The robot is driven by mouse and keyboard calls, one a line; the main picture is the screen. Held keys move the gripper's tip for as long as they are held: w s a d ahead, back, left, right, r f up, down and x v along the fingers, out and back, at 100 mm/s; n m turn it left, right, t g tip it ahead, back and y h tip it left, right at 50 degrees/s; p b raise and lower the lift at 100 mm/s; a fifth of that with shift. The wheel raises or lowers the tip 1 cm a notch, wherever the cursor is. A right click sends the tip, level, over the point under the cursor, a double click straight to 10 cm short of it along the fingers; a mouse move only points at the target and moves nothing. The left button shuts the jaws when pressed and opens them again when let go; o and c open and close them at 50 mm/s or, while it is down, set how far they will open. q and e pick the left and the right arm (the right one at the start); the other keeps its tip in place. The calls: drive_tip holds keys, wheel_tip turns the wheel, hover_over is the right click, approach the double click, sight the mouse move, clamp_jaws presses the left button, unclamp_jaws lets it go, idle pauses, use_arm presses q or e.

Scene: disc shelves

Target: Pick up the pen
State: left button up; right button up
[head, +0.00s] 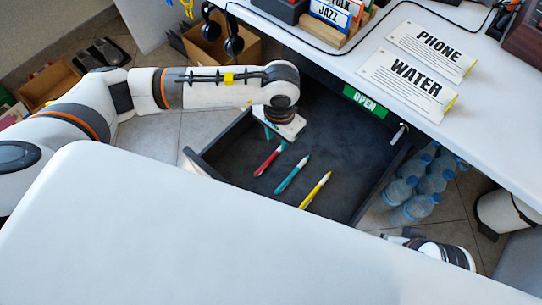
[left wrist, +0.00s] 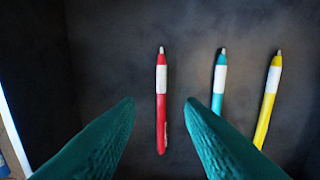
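An open dark drawer (head: 340,130) holds three pens lying side by side: a red pen (head: 270,158), a teal pen (head: 292,174) and a yellow pen (head: 315,190). Each has a white band. My left gripper (head: 276,138) is over the drawer, above the red pen's upper end. In the left wrist view its green fingers (left wrist: 158,102) are open, with the red pen (left wrist: 161,108) lying between them in the picture and nothing held. The teal pen (left wrist: 219,82) is partly behind the right finger; the yellow pen (left wrist: 268,100) is farther right. My right gripper's fingers are not visible.
A white desk with WATER (head: 408,82) and PHONE (head: 432,50) signs stands behind the drawer. A green OPEN label (head: 365,101) is at the drawer's back. Water bottles (head: 420,195) stand on the floor at right. A white surface (head: 150,240) fills the front left.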

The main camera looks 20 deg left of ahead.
sight(280, 149)
use_arm(q)
drive_tip(key=f, duration=0.3)
drive_tip(key=f+b, duration=0.1)
drive_tip(key=f, duration=0.1)
drive_tip(key=shift+w+d+f, duration=0.1)
drive_tip(key=shift+w+d, duration=0.1)
drive_tip(key=shift+w, duration=0.15)
clamp_jaws()
